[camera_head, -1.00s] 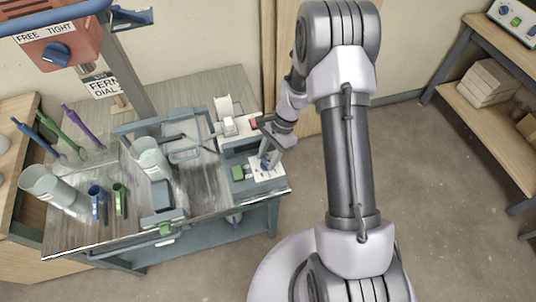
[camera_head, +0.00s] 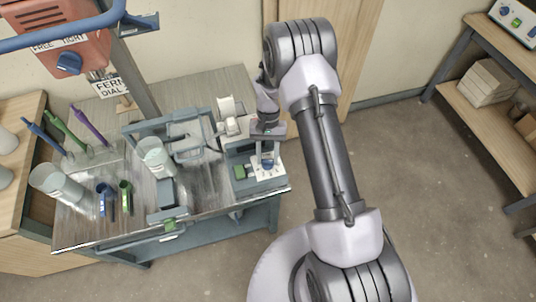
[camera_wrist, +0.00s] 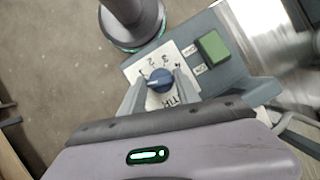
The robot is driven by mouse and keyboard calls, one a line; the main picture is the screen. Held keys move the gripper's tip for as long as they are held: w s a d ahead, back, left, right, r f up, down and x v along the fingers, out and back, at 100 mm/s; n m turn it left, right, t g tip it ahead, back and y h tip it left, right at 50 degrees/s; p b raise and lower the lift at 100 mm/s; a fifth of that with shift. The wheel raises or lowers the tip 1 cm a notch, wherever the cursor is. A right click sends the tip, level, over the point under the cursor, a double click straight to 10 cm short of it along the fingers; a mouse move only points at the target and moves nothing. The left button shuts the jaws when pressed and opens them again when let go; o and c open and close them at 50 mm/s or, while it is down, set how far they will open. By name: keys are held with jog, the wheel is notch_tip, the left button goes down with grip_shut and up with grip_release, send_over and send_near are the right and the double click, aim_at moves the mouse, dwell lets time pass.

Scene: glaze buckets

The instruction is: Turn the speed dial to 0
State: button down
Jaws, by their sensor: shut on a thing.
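The blue speed dial (camera_wrist: 161,81) sits on a white plate (camera_wrist: 184,55) with printed numbers, on a blue-grey control box. A pale mark shows on the dial's left part; the number it points at is not clear. In the head view the dial (camera_head: 267,163) is at the front right of the workbench. My gripper (camera_wrist: 161,77) is shut on the dial, one finger on each side of it. In the head view my gripper (camera_head: 267,148) stands over the box and hides part of the plate.
A green button (camera_wrist: 212,46) is beside the plate, close to my right finger. A grey frame (camera_head: 190,135) and a pale bucket (camera_head: 154,153) stand left on the bench (camera_head: 215,92). Open floor lies to the right.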

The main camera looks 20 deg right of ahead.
jog(key=shift+n+h, duration=0.3)
jog(key=shift+n, duration=0.5)
jog(key=c, duration=0.9)
grip_release()
jog(key=p+v, duration=0.5)
jog(key=v, duration=1.2)
jog(key=shift+w+a+r, duration=0.1)
jog(key=shift+r, duration=0.1)
